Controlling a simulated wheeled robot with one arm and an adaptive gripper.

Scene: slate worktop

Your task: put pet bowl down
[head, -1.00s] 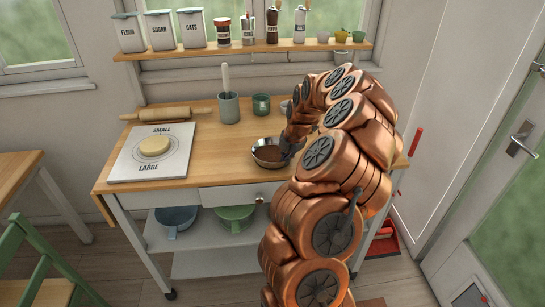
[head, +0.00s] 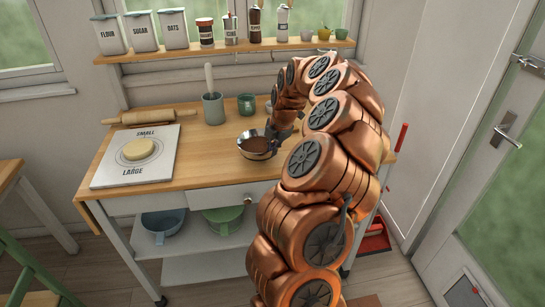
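The pet bowl (head: 246,153) is a small shiny metal bowl with brown contents, at the front middle of the wooden worktop (head: 200,172). My gripper (head: 273,137) is at the bowl's right rim and looks shut on it. My copper arm hides much of the gripper and the worktop to the right. The bowl looks roughly level; whether its base clears the wood is hard to tell.
A white board (head: 112,173) with a dough disc (head: 138,149) lies left, with a rolling pin (head: 153,117) behind it. A grey crock (head: 213,109) and a green mug (head: 246,103) stand behind the bowl. Bare wood lies between the board and bowl.

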